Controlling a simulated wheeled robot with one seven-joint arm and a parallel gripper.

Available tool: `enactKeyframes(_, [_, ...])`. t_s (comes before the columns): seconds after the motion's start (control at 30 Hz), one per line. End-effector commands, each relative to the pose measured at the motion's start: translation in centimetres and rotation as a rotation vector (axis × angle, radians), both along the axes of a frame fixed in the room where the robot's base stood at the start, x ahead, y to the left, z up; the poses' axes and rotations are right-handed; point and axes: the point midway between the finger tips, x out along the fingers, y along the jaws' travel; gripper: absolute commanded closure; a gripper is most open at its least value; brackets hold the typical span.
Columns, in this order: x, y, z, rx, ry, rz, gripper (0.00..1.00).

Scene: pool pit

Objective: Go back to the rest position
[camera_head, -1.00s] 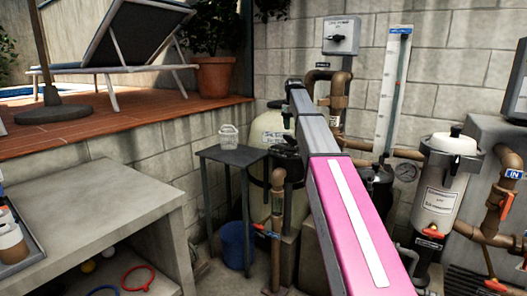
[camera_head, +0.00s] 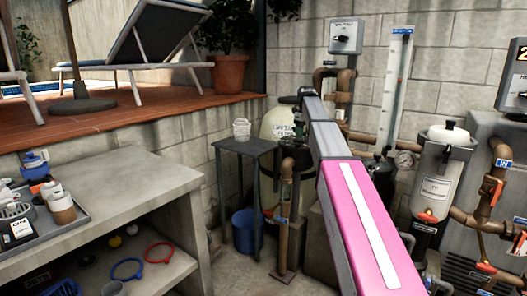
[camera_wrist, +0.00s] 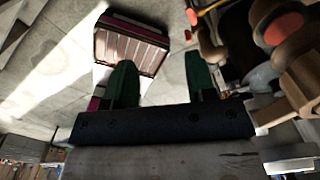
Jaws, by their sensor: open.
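My gripper (camera_wrist: 161,82) shows in the wrist view as two green fingers standing apart with nothing between them. Beyond the fingers is grey paving with a ribbed panel in a dark pink frame (camera_wrist: 130,45). In the head view my pink and grey arm reaches from the bottom right up to the middle.
A concrete bench (camera_head: 130,203) at left carries a grey tray (camera_head: 75,226) of bottles and small items. A blue bucket (camera_head: 247,230) stands below. Pipes and a filter canister (camera_head: 441,175) crowd the right.

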Motion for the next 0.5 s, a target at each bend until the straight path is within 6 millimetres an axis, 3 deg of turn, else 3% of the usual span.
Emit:
enactKeyframes(0.27, [-2.7, 0.0, -5.9, 0.0, 0.001, 0.241, 0.49])
enactKeyframes(0.37, [-4.2, 0.0, -8.8, 0.0, 0.001, 0.37, 0.49])
enactKeyframes(0.5, [-7.4, 0.0, -14.2, 0.0, 0.003, 0.621, 0.49])
